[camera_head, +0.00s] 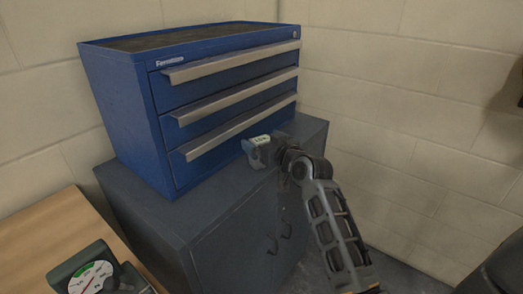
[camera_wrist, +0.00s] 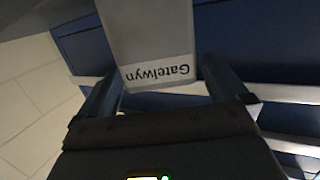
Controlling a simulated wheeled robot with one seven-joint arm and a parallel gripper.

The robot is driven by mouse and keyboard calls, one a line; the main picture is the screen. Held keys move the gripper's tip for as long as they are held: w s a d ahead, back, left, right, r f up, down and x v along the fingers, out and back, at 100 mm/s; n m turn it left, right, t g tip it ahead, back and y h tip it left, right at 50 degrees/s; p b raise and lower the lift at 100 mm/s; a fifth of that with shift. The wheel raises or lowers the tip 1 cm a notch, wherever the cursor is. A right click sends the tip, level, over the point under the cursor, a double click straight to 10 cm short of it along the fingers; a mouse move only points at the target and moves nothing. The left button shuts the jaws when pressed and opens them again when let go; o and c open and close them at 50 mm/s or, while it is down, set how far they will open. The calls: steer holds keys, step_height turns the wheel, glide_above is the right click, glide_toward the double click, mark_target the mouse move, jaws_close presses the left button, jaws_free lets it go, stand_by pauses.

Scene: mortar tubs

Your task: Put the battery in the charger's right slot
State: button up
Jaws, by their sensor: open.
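My gripper (camera_head: 252,152) is low in front of the blue drawer chest, above the grey cabinet top. In the wrist view its two dark fingers (camera_wrist: 162,72) stand apart, one on each side of a light grey block (camera_wrist: 150,35). The block has a white label reading "Gatelwyn", upside down in this view. It may be the battery, but its far end is cut off and I cannot tell whether the fingers touch it. In the head view it is not clearly distinguishable. I cannot identify the charger or its right slot in either view.
The blue chest (camera_head: 221,102) with three drawers stands on the grey cabinet (camera_head: 230,225). A wooden table (camera_head: 40,228) is at lower left, with a dial device (camera_head: 90,275) on it. A dark object (camera_head: 500,270) is at lower right. Block walls stand behind.

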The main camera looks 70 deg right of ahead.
mark_target(258, 137)
steer(key=shift+x, duration=1.55)
steer(key=shift+a, duration=0.1)
steer(key=shift+r, duration=0.1)
steer(key=c, duration=1.5)
steer(key=shift+r, duration=0.15)
steer(key=shift+r, duration=0.25)
steer(key=b+v, duration=0.1)
steer(key=v, duration=0.5)
steer(key=f+b+v, duration=0.1)
steer(key=v, duration=0.5)
steer(key=f+b+v, duration=0.1)
steer(key=v, duration=0.5)
steer(key=shift+s, duration=0.1)
